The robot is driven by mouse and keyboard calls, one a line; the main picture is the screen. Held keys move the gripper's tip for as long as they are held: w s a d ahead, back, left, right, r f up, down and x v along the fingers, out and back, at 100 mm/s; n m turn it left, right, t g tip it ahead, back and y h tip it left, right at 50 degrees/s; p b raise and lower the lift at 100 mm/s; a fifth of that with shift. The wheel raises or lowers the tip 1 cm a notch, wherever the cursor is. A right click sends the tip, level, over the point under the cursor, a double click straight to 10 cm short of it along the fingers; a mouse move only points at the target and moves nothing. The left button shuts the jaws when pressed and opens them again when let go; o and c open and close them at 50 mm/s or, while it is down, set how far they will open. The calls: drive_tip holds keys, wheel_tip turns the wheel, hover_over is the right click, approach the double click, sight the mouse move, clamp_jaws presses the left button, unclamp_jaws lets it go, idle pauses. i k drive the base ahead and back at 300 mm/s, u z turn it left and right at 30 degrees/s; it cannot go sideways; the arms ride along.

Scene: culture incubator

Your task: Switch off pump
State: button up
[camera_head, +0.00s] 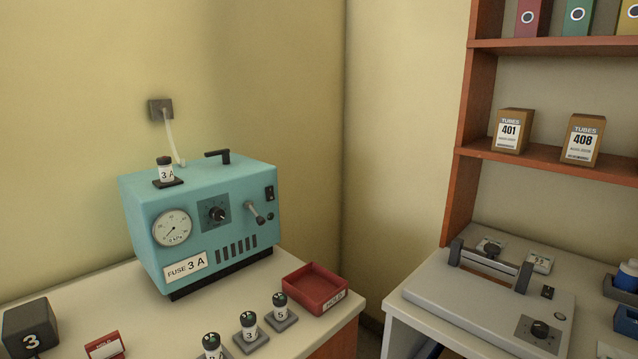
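The teal pump unit (200,180) stands on the left bench against the yellow wall. Its front has a round pressure gauge (172,228), a black dial knob (216,214), a metal toggle lever (256,212), a dark rocker switch (269,193) and vent slots. The rocker's on or off position is too small to tell. A "FUSE 3 A" label (186,267) is on the lower front. A small black-capped fuse marked 3 A (165,170) sits on top. My gripper is not in view.
Several capped vials stand on grey bases in front of the pump, including one marked 5 (280,305). A red tray (316,288) sits at the bench's right corner. A gap separates it from the right bench with a grey handled device (480,300).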

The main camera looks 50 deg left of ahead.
sight(270, 197)
drive_tip(key=i, duration=0.6)
drive_tip(key=u, duration=2.15)
drive_tip(key=k, duration=0.65)
drive_tip(key=u, duration=0.6)
drive_tip(key=i, duration=1)
drive_tip(key=z, duration=0.2)
